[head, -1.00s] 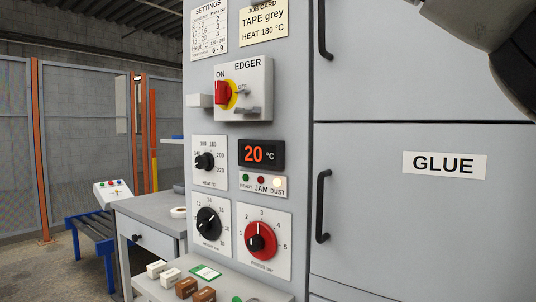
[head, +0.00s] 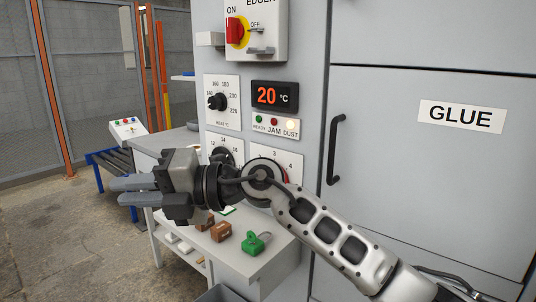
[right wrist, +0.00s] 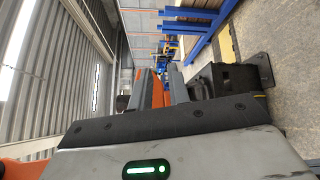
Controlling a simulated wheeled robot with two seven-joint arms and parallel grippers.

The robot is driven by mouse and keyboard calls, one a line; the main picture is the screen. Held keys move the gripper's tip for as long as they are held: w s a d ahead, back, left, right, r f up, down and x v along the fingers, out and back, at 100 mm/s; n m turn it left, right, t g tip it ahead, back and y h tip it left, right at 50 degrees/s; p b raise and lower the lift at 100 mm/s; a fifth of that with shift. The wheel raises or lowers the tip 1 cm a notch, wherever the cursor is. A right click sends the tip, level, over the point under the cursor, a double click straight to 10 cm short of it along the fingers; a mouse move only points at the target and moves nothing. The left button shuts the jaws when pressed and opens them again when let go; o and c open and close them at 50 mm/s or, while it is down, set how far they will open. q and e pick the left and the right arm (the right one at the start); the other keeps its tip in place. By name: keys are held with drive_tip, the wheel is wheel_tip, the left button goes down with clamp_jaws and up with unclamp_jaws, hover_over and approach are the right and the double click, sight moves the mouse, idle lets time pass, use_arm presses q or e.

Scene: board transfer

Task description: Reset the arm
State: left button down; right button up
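My right arm reaches in from the lower right of the head view, across the front of the edger panel. My right gripper (head: 118,191) points left, in front of the grey bench and above the lower shelf. Its two grey fingers are a little apart with nothing between them. In the right wrist view the fingers (right wrist: 161,82) also stand apart, with the far background showing between them. The arm hides most of the red pressure dial (head: 287,175) and part of the dial left of it. My left gripper is not in view.
A green padlock (head: 256,243) and brown blocks (head: 221,232) sit on the shelf under my arm. The GLUE door's handle (head: 334,150) stands out. Open floor lies left.

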drive_tip(key=w+d+f+m+t+h+p, duration=0.1)
drive_tip(key=d+f+m+t+h, duration=0.1)
drive_tip(key=d+f+m+t, duration=0.5)
drive_tip(key=d+f+m+t+h+p, duration=0.1)
drive_tip(key=d+m+t, duration=0.45)
drive_tip(key=m, duration=0.55)
drive_tip(key=w+d+f+m+t+h+p, duration=0.15)
drive_tip(key=d+f+m+t, duration=0.25)
drive_tip(key=d+m+t, duration=0.4)
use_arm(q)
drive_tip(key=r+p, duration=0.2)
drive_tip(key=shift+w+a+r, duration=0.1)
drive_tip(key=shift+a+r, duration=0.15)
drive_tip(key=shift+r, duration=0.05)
use_arm(e)
drive_tip(key=s+d+f+m+g+h, duration=0.4)
drive_tip(key=s+d+f+m+g, duration=0.1)
drive_tip(key=s+f, duration=0.4)
drive_tip(key=s+d+f+m+g+h, duration=0.4)
drive_tip(key=s+d+f, duration=0.4)
drive_tip(key=f, duration=0.3)
drive_tip(key=shift+s+f+m+g+h, duration=0.3)
drive_tip(key=shift+s+m+h, duration=0.25)
drive_tip(key=shift+s+m, duration=0.4)
